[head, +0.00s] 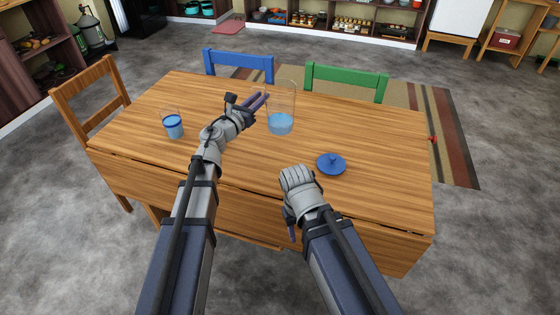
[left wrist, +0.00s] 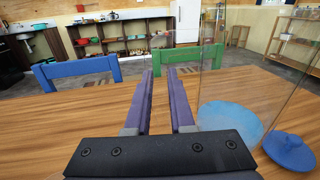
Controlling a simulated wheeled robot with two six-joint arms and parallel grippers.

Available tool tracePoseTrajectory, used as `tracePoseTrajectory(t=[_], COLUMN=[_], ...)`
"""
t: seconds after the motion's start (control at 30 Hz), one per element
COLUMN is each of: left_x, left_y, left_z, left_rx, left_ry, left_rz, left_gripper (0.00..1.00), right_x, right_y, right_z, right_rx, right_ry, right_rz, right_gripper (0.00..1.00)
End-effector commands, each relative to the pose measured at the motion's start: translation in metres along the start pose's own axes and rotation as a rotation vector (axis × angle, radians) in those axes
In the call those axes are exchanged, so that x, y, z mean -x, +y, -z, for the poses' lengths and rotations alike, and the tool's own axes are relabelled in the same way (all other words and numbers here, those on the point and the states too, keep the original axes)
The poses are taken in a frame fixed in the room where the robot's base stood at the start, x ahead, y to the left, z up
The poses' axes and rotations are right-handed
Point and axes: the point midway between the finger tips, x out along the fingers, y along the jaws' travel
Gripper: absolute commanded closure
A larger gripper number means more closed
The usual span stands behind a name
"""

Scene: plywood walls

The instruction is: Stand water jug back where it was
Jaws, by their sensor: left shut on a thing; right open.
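The water jug (head: 281,124) is a tall clear vessel with blue water at its bottom, upright at the middle of the wooden table. In the left wrist view the jug (left wrist: 231,118) stands just right of the fingers. My left gripper (head: 264,98) is shut on the jug at its left side; the clear part between the fingers (left wrist: 161,78) is hard to make out. I cannot tell whether the jug's base touches the table. My right gripper (head: 291,233) is open and empty by the table's front edge, its fingers largely hidden by its own hand.
A blue knobbed lid (head: 331,165) lies right of the jug on the table (head: 385,140). A glass of blue water (head: 173,127) stands at the left. Blue (head: 238,66) and green (head: 345,78) chairs stand behind, a wooden chair (head: 90,95) at the left. The table's right part is clear.

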Motion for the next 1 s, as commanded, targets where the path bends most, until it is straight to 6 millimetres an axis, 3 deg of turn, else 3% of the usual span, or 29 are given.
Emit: tracePoseTrajectory(t=[0.37,0.73,1.0], left_x=[0.001,0.001,0.001], left_y=[0.001,0.003,0.003], left_z=[0.013,0.063,0.066], left_rx=[0.001,0.001,0.001], left_ry=[0.0,0.0,0.0], left_rz=[0.001,0.001,0.001], left_gripper=[1.0,1.0,1.0], right_x=[-0.013,-0.063,-0.066], right_y=[-0.001,-0.006,-0.006], right_z=[0.001,0.004,0.004], right_rx=[0.0,0.0,0.0], right_ry=[0.0,0.0,0.0], right_rz=[0.0,0.0,0.0], right_gripper=[0.5,0.5,0.5])
